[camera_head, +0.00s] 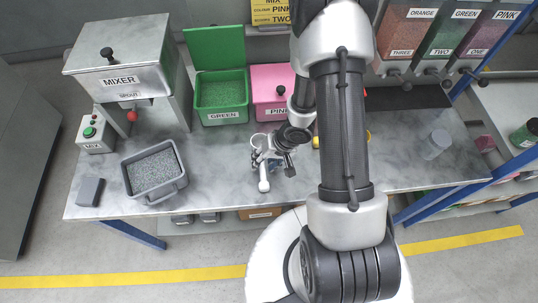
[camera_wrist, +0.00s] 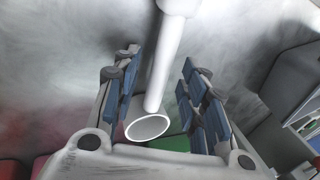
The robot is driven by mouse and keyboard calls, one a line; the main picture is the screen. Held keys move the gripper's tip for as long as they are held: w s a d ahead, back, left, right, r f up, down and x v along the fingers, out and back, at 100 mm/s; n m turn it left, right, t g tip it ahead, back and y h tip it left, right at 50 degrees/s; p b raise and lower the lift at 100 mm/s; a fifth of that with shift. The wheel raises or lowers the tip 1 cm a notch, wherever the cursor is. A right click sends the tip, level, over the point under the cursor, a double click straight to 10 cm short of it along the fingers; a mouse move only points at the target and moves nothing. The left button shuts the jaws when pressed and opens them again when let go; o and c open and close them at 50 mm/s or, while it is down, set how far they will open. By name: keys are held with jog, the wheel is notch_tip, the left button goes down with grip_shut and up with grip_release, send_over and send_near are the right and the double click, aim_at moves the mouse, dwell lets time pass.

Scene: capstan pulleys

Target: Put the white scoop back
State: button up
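The white scoop (camera_head: 264,183) is at the middle of the grey table, its handle pointing toward the front edge. In the wrist view its pale handle (camera_wrist: 160,75) runs between the fingers, with a round rimmed end near the palm and a wider part at the top edge. My gripper (camera_head: 273,165) is low over the scoop and hides part of it. In the wrist view the blue-padded fingers (camera_wrist: 163,85) stand apart on both sides of the handle, with visible gaps. I cannot tell whether the scoop rests on the table.
A grey tub of granules (camera_head: 180,183) and the mixer (camera_head: 120,85) stand left. A green bin (camera_head: 221,115) and a pink bin (camera_head: 265,112) are behind. A clear cup (camera_head: 437,143) is at the right. Bare table lies between the tub and the scoop.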

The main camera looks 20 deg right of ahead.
jog(key=v, duration=1.1)
jog(key=shift+r, duration=0.3)
